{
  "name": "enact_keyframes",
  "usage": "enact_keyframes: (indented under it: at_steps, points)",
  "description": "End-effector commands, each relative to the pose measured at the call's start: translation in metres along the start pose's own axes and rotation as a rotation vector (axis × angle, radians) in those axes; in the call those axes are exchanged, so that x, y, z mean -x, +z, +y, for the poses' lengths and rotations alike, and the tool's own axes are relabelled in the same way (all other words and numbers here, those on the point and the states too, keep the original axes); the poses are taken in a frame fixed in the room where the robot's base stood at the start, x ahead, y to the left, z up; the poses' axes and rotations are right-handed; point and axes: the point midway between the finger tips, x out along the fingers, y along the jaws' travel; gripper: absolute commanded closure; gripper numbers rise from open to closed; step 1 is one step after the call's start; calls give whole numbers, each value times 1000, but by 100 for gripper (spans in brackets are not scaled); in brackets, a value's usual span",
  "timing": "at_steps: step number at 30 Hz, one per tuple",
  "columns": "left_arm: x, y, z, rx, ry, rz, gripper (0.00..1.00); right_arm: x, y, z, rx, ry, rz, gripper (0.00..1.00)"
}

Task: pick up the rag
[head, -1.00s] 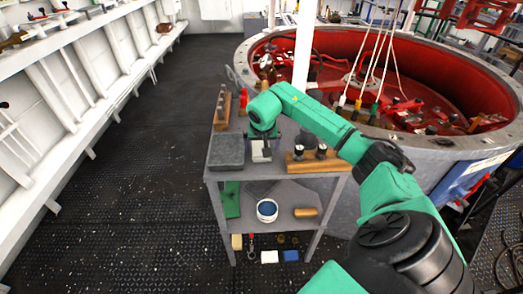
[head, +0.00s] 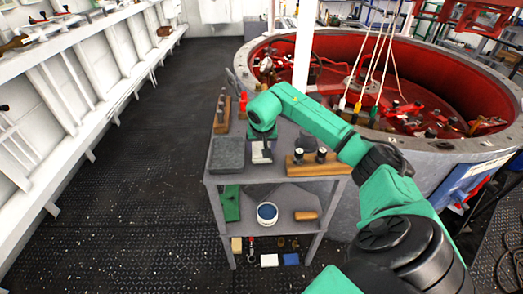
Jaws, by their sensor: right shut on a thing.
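My right gripper (head: 262,146) points down at the top of a grey metal stand, between a flat grey slab and a wooden block. It is shut on a small pale thing (head: 261,156), which I take to be the rag. The jaws and wrist hide much of it. I cannot tell whether it still touches the stand top. My left gripper is not in view.
The grey stand (head: 280,187) holds a grey slab (head: 227,155), a wooden block with dark knobs (head: 303,166) and a wooden rack (head: 221,113). A blue-filled white tub (head: 267,213) is on its lower shelf. A large red-lined round tank (head: 425,60) stands behind; open deck lies left.

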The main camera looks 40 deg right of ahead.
Motion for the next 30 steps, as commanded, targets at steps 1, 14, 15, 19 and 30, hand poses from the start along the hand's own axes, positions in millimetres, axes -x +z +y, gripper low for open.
enact_keyframes:
  at_steps: [1, 14, 15, 19, 30]
  points:
    - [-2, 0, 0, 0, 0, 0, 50, 10, -6, 0, -2, -3, 8, 78]
    - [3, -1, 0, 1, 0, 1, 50, 152, -64, 0, -2, -4, 5, 78]
    - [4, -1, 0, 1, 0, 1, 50, 161, -67, 0, -1, -5, 5, 78]
    - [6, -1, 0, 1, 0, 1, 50, 177, -73, 0, -1, -1, 3, 78]
    - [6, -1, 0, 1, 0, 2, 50, 179, -74, 0, 0, 0, 2, 54]
